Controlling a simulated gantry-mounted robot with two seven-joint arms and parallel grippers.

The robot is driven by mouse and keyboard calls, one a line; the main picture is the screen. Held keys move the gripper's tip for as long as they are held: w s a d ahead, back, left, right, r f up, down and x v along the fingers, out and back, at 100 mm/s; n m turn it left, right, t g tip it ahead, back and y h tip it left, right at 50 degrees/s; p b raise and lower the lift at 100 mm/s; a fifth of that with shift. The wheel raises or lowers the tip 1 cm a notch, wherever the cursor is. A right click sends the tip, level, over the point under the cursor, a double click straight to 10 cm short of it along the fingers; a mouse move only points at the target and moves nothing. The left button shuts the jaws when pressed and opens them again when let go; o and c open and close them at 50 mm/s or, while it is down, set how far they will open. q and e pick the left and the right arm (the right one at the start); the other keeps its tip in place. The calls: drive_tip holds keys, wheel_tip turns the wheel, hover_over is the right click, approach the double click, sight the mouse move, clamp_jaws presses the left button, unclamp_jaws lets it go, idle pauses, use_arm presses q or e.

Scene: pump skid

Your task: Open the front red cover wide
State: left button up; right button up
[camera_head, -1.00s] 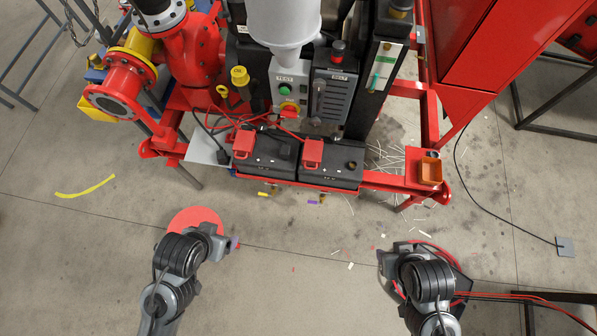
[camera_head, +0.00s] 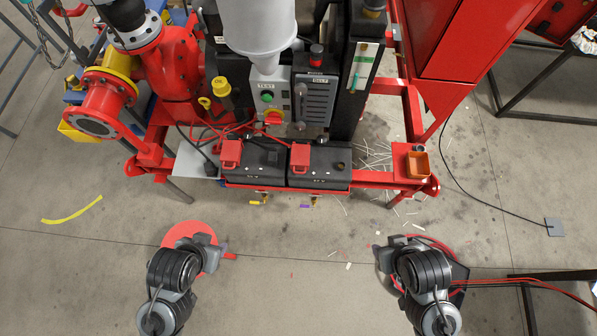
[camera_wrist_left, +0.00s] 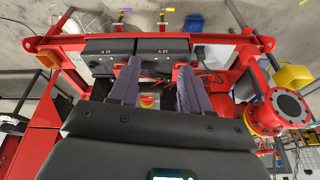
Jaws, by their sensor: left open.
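Two black battery boxes stand side by side on the red skid's front edge. In the head view, each has a red cover on its top left part: a left cover (camera_head: 230,153) and a right cover (camera_head: 300,157). Both look down; I cannot tell which one is called front. My left gripper (camera_head: 226,250) is in front of the batteries, apart from them. In the left wrist view its fingers (camera_wrist_left: 156,70) are spread and empty, and they partly hide the batteries (camera_wrist_left: 107,48). My right gripper (camera_head: 382,250) is at the lower right, touching nothing on the skid; its jaws are unclear.
Red cables run behind the covers near a red-yellow switch (camera_head: 273,117). A red disc (camera_head: 180,232) lies on the floor, partly behind my left arm. The floor before the batteries is mostly clear.

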use_arm(q)
drive_tip(key=w+m+t, duration=0.1)
drive_tip(key=w+d+m, duration=0.1)
drive_tip(key=w+m, duration=0.1)
drive_tip(key=shift+t, duration=0.4)
drive_tip(key=shift+c, duration=0.6)
drive_tip(key=m+t+h+b, duration=0.75)
drive_tip(key=m+b, duration=0.95)
drive_tip(key=b, duration=3)
approach(300, 160)
drive_tip(key=w+d+f, duration=0.2)
drive_tip(key=d+f, duration=0.1)
drive_tip(key=d, duration=0.1)
drive_tip(key=shift+f+t+y, duration=0.2)
drive_tip(key=shift+t+y, duration=0.15)
drive_tip(key=shift+s, duration=0.1)
clamp_jaws()
